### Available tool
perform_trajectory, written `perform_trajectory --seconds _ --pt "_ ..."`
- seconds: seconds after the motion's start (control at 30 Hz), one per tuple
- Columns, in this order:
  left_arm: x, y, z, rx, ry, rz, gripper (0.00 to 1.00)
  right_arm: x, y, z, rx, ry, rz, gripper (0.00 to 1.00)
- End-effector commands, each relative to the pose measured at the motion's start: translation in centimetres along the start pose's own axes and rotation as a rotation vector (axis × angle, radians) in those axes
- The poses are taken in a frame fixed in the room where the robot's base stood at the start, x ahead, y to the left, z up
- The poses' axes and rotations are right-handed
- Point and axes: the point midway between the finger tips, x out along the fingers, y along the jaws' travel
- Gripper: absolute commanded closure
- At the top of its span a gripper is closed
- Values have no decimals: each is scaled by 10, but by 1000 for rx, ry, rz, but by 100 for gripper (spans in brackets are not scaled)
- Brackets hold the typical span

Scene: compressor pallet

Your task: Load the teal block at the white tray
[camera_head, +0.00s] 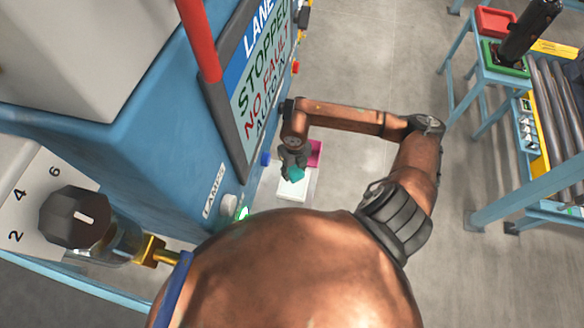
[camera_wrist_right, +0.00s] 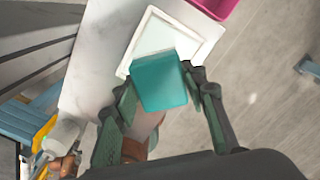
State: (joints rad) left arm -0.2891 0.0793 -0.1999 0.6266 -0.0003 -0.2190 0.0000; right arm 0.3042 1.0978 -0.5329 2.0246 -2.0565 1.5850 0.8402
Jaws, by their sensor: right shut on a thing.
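The teal block (camera_wrist_right: 160,82) is between the fingers of my right gripper (camera_wrist_right: 165,100), which is shut on it. In the head view the teal block (camera_head: 295,174) shows small below the right gripper (camera_head: 291,165). The white tray (camera_wrist_right: 140,40) has a raised rim and appears beyond the block in the wrist view, partly hidden by it. In the head view the white tray (camera_head: 292,190) lies on a pale shelf beside the blue machine. The gap between block and tray cannot be judged exactly. My left gripper is not in view.
A roller conveyor (camera_head: 556,105) and a blue stand with red and green trays (camera_head: 497,22) are at right.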

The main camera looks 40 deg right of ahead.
Motion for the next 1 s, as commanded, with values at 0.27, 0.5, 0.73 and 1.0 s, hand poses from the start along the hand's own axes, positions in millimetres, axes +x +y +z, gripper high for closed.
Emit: perform_trajectory --seconds 0.27,0.5,0.73,1.0 --pt "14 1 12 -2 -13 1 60 25 0 0 1 -1 1 80" --pt "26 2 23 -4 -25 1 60 49 0 0 2 -1 1 80" --pt "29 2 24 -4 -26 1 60 56 0 0 1 -1 0 80" --pt "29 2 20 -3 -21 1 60 56 0 0 1 -1 0 80"
